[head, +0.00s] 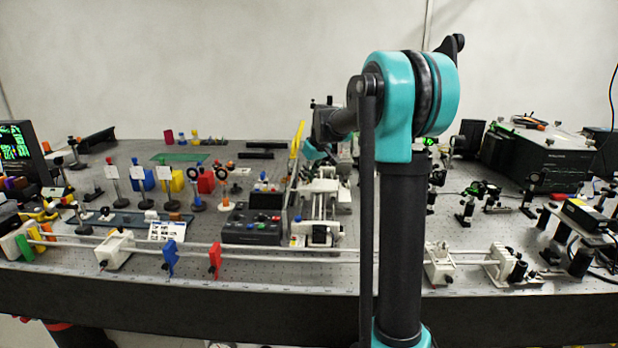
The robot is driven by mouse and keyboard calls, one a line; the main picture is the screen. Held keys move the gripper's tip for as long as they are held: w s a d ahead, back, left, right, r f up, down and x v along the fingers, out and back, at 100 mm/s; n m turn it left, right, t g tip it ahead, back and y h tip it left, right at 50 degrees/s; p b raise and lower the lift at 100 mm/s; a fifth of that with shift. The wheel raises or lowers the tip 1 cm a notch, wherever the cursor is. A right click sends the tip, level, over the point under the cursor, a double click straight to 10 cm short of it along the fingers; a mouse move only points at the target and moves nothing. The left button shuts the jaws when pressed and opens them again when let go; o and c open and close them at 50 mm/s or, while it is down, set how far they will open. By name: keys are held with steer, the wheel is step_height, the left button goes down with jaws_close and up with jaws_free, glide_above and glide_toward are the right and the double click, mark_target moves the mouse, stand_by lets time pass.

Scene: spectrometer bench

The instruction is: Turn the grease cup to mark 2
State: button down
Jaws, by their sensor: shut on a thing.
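My arm rises in the right half of the head view and bends back and left over the bench. The end of my arm, with my gripper (314,152), shows small and partly covered beside a yellow upright plate, above the back of a white rail carriage (322,200). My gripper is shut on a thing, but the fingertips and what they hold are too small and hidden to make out. I cannot pick out the grease cup or its marks in this view.
A long rail (330,254) with blue (170,258) and red (215,260) holders runs along the front edge. A dark control box (252,225) stands left of the carriage. Posts with cards and coloured blocks stand farther left. A large black instrument (540,158) stands at right.

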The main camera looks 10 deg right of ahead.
stand_by(0.4)
steer(key=c, duration=1.5)
jaws_free()
steer(key=shift+o, duration=0.2)
steer(key=v, duration=1.2)
steer(key=shift+a, duration=0.1)
